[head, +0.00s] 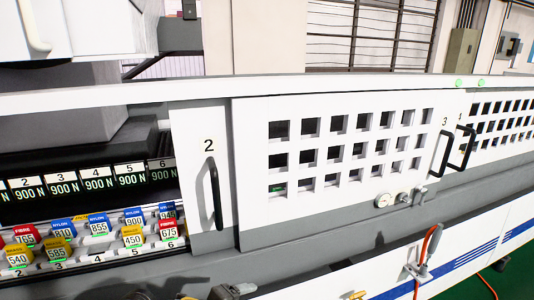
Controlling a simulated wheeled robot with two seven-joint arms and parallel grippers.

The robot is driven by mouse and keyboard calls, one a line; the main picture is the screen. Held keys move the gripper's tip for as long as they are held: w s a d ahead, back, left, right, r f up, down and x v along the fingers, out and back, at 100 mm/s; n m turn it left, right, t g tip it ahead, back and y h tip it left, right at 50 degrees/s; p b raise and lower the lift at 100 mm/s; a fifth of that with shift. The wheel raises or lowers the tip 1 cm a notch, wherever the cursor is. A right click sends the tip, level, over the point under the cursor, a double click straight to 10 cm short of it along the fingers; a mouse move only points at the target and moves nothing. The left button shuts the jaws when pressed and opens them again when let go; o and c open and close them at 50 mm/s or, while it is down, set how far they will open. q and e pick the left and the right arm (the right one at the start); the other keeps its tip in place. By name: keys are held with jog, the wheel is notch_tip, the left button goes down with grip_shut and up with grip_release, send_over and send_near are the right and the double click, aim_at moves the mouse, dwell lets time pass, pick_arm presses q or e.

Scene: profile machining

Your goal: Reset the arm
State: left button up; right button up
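Neither of my grippers can be made out in the head view. Small dark parts (232,291) show at the bottom edge, cut off by the frame, and I cannot tell what they are. A long white and grey machine fills the view. Its door panel marked 2 (208,215) has a black upright handle (215,193). To the right is a white panel with square windows (350,150). Two more black handles, marked 3 and 4 (455,150), stand at its right end.
At the left, an open bay holds several coloured, numbered blocks (98,226) under a row of 900 N labels (95,180). A red hose (427,245) hangs at the lower right beside green floor (478,284).

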pick_arm(q)
jog(key=s+a+f+n+g+y, duration=0.2)
jog(key=s+a+f+n, duration=0.35)
jog(key=s+n, duration=0.25)
jog(key=s+a+f+n+g+y, duration=0.1)
jog(key=s+a+f+n+y, duration=0.25)
jog(key=s+a+n, duration=0.45)
jog(key=s+a+f+n+g+y, duration=0.2)
jog(key=s+a+f+n, duration=0.3)
jog(key=s+n, duration=0.35)
notch_tip(320, 180, down, 30)
jog(key=s+g+b, duration=0.1)
jog(key=s+b, duration=0.2)
jog(key=s+a+f+g+b, duration=0.1)
jog(key=s+a+f+b, duration=0.1)
jog(key=s+f, duration=1.4)
jog(key=shift+a+f+b, duration=0.25)
jog(key=shift+f+b, duration=0.2)
jog(key=shift+f, duration=0.5)
pick_arm(e)
notch_tip(320, 180, down, 6)
jog(key=shift+a+r, duration=0.1)
jog(key=shift+a, duration=0.05)
